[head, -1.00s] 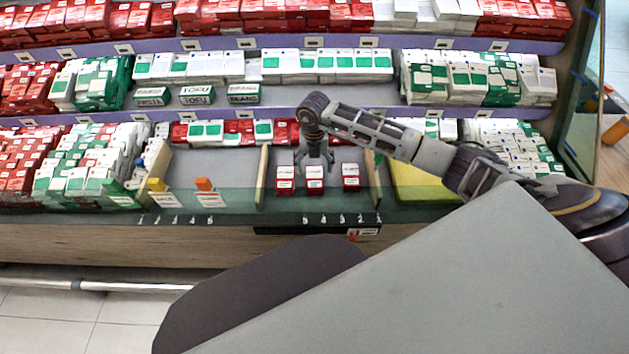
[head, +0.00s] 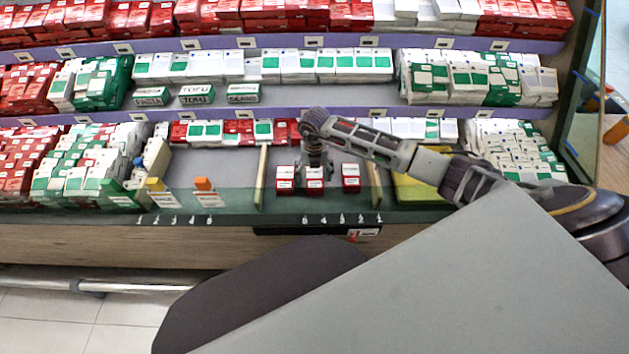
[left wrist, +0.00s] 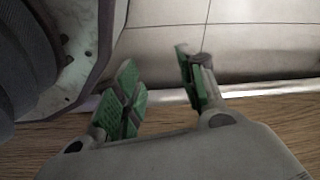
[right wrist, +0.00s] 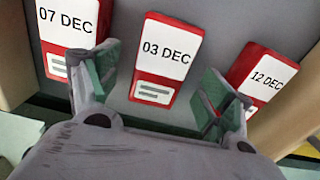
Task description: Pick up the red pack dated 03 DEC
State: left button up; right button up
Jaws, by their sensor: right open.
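Three red packs with white labels stand in a row on the lower shelf. In the right wrist view, the pack dated 03 DEC (right wrist: 165,60) is in the middle, the 07 DEC pack (right wrist: 68,38) is on the left and the 12 DEC pack (right wrist: 262,80) on the right. In the head view the middle pack (head: 315,185) is partly covered by my right gripper (head: 315,168). My right gripper (right wrist: 160,95) is open, its green-padded fingers on either side of the 03 DEC pack, contact not clear. My left gripper (left wrist: 158,100) is open and empty, away from the packs.
Low dividers (head: 262,178) flank the compartment with the packs. A glass front edge (head: 230,215) runs along the shelf. Tofu, pasta and beans boxes (head: 197,95) stand on the shelf above. The compartment to the left (head: 225,170) is mostly bare.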

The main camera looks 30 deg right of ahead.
aim_at(314, 177)
jog(key=shift+f, duration=1.55)
pick_arm(q)
jog(key=shift+w+d+r, duration=0.2)
jog(key=shift+w+r, duration=0.2)
jog(key=shift+r, duration=0.15)
jog(key=shift+w+d+r, duration=0.15)
jog(key=shift+w+r, duration=0.25)
jog(key=shift+r, duration=0.1)
jog(key=shift+s+f, duration=0.25)
pick_arm(e)
jog(key=shift+c, duration=0.5)
jog(key=c, duration=0.9)
pick_arm(q)
jog(key=shift+r, duration=0.1)
pick_arm(e)
jog(key=shift+c, duration=1)
pick_arm(q)
jog(key=shift+w, duration=0.1)
